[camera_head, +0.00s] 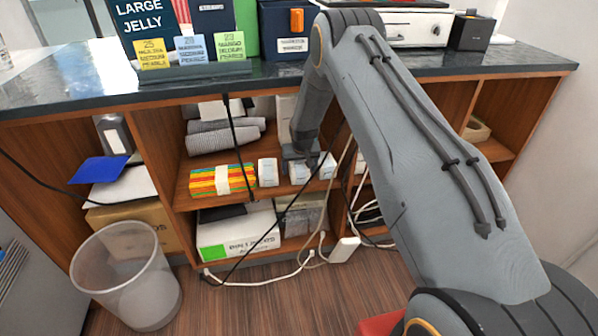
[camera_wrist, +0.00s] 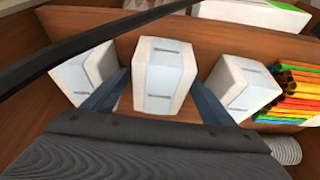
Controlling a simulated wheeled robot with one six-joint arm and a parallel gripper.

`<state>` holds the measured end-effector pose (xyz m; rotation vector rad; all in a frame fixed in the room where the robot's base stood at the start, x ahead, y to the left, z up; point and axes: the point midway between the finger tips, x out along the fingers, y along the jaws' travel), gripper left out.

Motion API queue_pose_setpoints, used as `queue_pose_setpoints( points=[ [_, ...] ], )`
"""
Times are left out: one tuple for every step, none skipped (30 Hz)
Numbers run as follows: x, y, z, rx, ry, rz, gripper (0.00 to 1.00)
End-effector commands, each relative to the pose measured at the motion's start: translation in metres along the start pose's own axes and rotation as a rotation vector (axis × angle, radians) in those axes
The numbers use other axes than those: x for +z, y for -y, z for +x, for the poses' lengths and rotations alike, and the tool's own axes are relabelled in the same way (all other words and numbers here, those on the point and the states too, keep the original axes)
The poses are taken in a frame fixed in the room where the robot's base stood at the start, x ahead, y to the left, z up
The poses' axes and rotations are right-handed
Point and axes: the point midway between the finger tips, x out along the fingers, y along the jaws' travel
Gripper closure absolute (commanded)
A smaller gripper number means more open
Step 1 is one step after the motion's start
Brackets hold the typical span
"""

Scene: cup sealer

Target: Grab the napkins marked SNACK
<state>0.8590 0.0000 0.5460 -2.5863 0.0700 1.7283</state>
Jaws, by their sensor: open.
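Three white napkin packs with grey bands stand in a row on the shelf. In the wrist view they are the left pack (camera_wrist: 84,76), the middle pack (camera_wrist: 163,72) and the right pack (camera_wrist: 240,84). No SNACK lettering is readable on them. In the head view, one pack (camera_head: 268,173) is clear of my gripper and another (camera_head: 299,174) is directly at it. My gripper (camera_wrist: 160,85) is open, with its blue-grey fingers on either side of the middle pack. I cannot tell whether they touch it. In the head view, my gripper (camera_head: 301,153) is inside the shelf, partly hidden by my arm.
A bundle of coloured straws (camera_head: 222,180) lies beside the packs; it also shows in the wrist view (camera_wrist: 292,92). Black cables (camera_head: 238,140) hang across the shelf opening. Grey rolls (camera_head: 225,138) lie behind. A clear bin (camera_head: 125,275) stands on the floor at left.

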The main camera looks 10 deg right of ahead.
Motion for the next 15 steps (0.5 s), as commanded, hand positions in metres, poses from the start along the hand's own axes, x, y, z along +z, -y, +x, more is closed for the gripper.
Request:
queue_pose_setpoints(
  points=[
    [-0.0001,-0.0001,0.0004,0.0,0.0,0.0,0.22],
    [-0.0001,-0.0001,0.0004,0.0,0.0,0.0,0.22],
    [-0.0001,-0.0001,0.0002,0.0,0.0,0.0,0.22],
    [-0.0001,-0.0001,0.0002,0.0,0.0,0.0,0.22],
    [-0.0001,-0.0001,0.0002,0.0,0.0,0.0,0.22],
    [0.0,-0.0001,0.0002,0.0,0.0,0.0,0.24],
    [0.0,0.0,0.0001,0.0,0.0,0.0,0.29],
    [0.0,0.0,0.0001,0.0,0.0,0.0,0.34],
    [0.0,0.0,0.0001,0.0,0.0,0.0,0.4],
    [0.0,0.0,0.0001,0.0,0.0,0.0,0.45],
    [0.0,0.0,0.0001,0.0,0.0,0.0,0.51],
    [0.0,0.0,0.0001,0.0,0.0,0.0,0.57],
    [0.0,0.0,0.0001,0.0,0.0,0.0,0.62],
    [0.0,0.0001,0.0001,0.0,0.0,0.0,0.67],
    [-0.0004,0.0001,-0.0001,0.0,-0.001,0.0,0.69]
  ],
)
